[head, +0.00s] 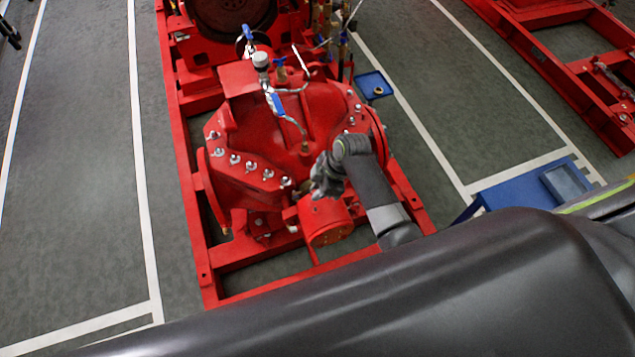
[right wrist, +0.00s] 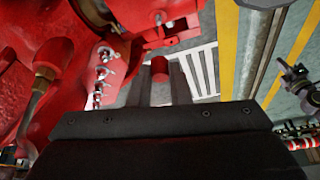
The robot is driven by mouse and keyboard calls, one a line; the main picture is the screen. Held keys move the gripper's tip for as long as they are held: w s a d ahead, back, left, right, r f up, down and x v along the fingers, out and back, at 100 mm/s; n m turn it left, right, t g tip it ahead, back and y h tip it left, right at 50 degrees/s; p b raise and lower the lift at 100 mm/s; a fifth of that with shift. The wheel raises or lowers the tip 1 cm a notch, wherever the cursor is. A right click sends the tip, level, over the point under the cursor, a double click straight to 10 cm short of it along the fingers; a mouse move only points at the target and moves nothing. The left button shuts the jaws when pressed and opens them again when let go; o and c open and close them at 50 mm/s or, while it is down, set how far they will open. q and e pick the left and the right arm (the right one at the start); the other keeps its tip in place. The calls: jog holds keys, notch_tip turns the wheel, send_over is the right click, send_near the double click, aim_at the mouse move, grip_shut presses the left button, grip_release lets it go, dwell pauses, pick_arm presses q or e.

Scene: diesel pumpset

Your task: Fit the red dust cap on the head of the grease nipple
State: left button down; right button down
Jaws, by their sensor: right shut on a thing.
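The red dust cap (right wrist: 159,69) shows in the right wrist view, held between the tips of the two dark fingers of my right gripper (right wrist: 160,82). In the head view my right gripper (head: 322,182) is at the near end of the red pump (head: 265,120), just above the red round housing (head: 327,222). The cap cannot be made out there. I cannot pick out the grease nipple in either view, so I cannot tell how far the cap is from it. My left gripper is not in view.
A row of bolts (head: 236,160) lines the pump flange left of my right gripper. Blue-handled valves (head: 277,104) and thin pipes rise behind it. A red base frame (head: 205,275) surrounds the pump. A blue table (head: 520,190) with a tray stands at the right.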

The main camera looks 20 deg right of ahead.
aim_at(315, 208)
dwell(0.4)
jog(key=shift+r+p, duration=0.15)
jog(key=shift+p, duration=0.25)
notch_tip(315, 208, down, 6)
jog(key=b, duration=0.4)
jog(key=shift+s+p, duration=0.1)
jog(key=shift+p, duration=0.25)
dwell(1.0)
jog(key=shift+f+b, duration=1)
jog(key=shift+f, duration=0.7)
